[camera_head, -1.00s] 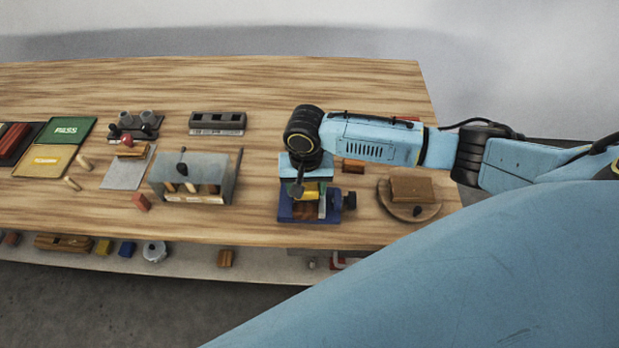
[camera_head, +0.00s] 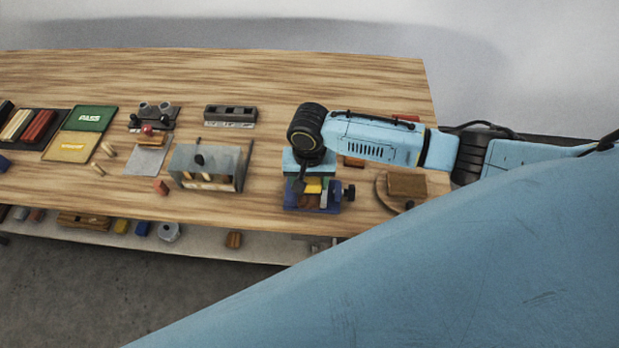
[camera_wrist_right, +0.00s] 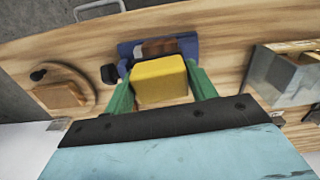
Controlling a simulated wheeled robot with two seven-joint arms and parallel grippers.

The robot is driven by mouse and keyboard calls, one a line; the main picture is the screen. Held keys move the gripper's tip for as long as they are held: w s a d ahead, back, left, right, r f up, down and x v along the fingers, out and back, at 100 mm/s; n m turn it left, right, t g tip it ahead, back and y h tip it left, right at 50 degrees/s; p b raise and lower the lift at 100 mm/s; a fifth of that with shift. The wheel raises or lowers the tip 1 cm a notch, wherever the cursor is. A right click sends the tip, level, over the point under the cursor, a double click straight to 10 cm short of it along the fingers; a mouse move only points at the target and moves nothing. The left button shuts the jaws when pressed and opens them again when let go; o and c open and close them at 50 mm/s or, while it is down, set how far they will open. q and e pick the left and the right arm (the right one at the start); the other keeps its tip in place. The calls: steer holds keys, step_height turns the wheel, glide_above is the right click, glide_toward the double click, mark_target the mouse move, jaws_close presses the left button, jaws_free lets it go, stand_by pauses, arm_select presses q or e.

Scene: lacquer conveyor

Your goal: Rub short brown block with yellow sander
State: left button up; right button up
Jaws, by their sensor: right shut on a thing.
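The yellow sander (camera_wrist_right: 160,80) sits between the green fingers of my right gripper (camera_wrist_right: 162,88) in the right wrist view, and the gripper is shut on it. The sander also shows in the head view (camera_head: 313,187). A blue vise (camera_wrist_right: 187,45) with a dark knob at one side stands just beyond it in the wrist view. A short brown block (camera_wrist_right: 159,47) lies between the vise jaws, partly hidden by the sander. Whether the sander touches the block I cannot tell. My left gripper is not in view.
A round wooden board (camera_head: 385,197) with a brown block (camera_head: 407,184) on it is right of the vise. Green (camera_head: 91,118) and yellow (camera_head: 73,147) trays lie further left. The back of the table is clear.

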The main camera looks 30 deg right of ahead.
steer(key=shift+r, duration=0.55)
steer(key=shift+r+p, duration=0.4)
steer(key=shift+r, duration=0.55)
